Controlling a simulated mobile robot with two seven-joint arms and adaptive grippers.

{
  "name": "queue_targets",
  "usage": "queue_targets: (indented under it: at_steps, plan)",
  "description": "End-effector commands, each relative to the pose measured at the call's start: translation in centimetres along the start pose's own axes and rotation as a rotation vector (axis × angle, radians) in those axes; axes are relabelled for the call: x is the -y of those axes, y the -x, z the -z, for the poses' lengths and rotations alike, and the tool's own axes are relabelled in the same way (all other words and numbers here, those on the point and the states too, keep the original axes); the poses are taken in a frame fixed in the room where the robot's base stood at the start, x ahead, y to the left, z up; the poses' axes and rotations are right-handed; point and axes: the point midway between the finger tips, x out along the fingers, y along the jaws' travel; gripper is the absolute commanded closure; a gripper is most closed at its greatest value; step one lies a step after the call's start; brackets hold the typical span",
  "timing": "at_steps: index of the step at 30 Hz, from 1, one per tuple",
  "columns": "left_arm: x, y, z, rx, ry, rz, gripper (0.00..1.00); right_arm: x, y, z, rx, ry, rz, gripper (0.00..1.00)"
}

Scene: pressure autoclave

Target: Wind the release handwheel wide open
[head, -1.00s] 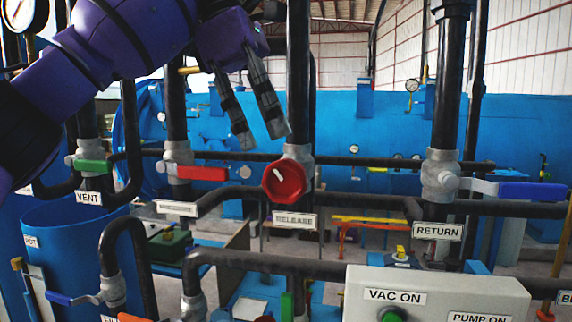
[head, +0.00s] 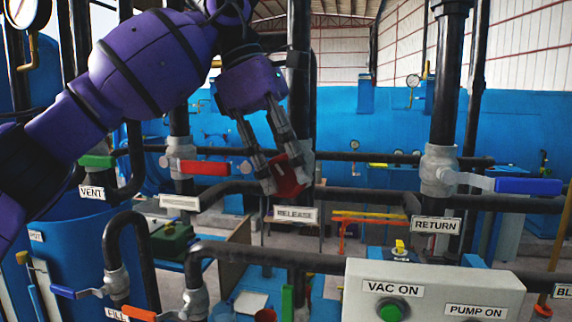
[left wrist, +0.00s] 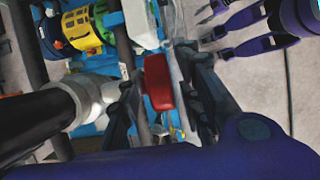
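The release handwheel (head: 289,181) is a red knob on a dark vertical pipe, above the RELEASE label (head: 296,214). My left gripper (head: 284,186) reaches down to it from the upper left, and its two fingers partly cover the wheel in the head view. In the left wrist view, the red handwheel (left wrist: 158,82) sits between the two spread fingers (left wrist: 158,85). The fingers are close to its sides; whether they touch it is hard to see. The wheel's white mark is hidden now.
A red lever (head: 205,167) and a green lever (head: 97,161) are left of the wheel. A blue lever (head: 527,186) is at the right above RETURN. A horizontal pipe (head: 355,198) runs behind the labels. A grey VAC ON box (head: 432,292) stands front right.

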Motion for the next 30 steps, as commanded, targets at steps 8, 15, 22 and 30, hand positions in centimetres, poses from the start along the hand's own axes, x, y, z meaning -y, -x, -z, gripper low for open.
queue_targets:
  at_steps: [8,15,22,30]
  plan:
    - [0.0,0.0,0.0,0.0,-0.001,0.0,1.0,0.2,0.0,-0.1,0.001,-0.005,0.001,0.6]
    - [0.0,0.1,0.1,0.027,0.0,0.0,1.0,0.2,0.1,-0.2,0.004,-0.006,0.0,0.6]
    - [0.0,0.1,0.3,0.143,0.001,0.0,1.0,0.1,0.2,-0.4,0.007,-0.007,-0.001,0.6]
    - [-0.1,0.0,0.8,0.348,0.003,0.002,1.0,0.1,0.1,-1.0,0.017,-0.006,-0.001,0.6]
